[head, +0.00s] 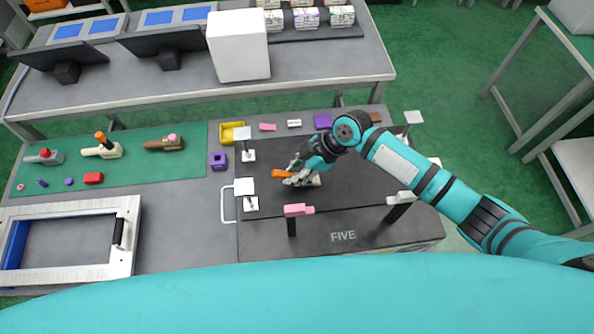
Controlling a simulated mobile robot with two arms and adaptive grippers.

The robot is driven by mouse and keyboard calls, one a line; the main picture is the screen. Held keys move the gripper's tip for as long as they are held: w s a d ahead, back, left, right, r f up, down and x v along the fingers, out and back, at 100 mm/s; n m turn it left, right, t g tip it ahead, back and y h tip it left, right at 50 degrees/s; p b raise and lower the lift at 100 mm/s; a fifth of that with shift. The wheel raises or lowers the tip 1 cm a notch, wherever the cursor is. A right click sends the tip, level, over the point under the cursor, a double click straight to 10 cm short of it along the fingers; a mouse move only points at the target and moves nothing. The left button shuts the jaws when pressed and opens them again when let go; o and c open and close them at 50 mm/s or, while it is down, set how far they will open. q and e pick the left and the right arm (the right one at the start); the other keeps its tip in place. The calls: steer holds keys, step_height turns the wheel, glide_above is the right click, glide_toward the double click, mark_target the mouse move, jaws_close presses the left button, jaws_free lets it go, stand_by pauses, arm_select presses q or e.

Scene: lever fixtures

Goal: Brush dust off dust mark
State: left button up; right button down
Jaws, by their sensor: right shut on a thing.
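My right gripper (298,170) is low over the dark panel of the fixture (345,237) marked FIVE. It is shut on a brush-like tool with an orange part (281,174) to the left of the fingers. A pale part (314,181) shows to the right of them, partly hidden by the gripper. I cannot tell whether the tool touches the panel. No dust mark can be made out; it may be hidden or too faint. My left gripper is not in view.
Pink (298,210) and white (401,197) levers stand on the fixture. White squares on posts stand at its left edge. A green mat (110,185) with several small parts and a white frame (70,206) lie left. A white box (238,45) stands on the back table.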

steer(key=shift+w+d, duration=0.1)
steer(key=shift+d, duration=2.3)
steer(key=shift+d+b, duration=0.35)
steer(key=shift+d, duration=2)
steer(key=shift+a+p, duration=0.3)
steer(key=shift+a, duration=1.85)
steer(key=shift+a+f, duration=0.1)
steer(key=shift+a, duration=2.65)
step_height(320, 180, up, 9)
steer(key=p, duration=0.7)
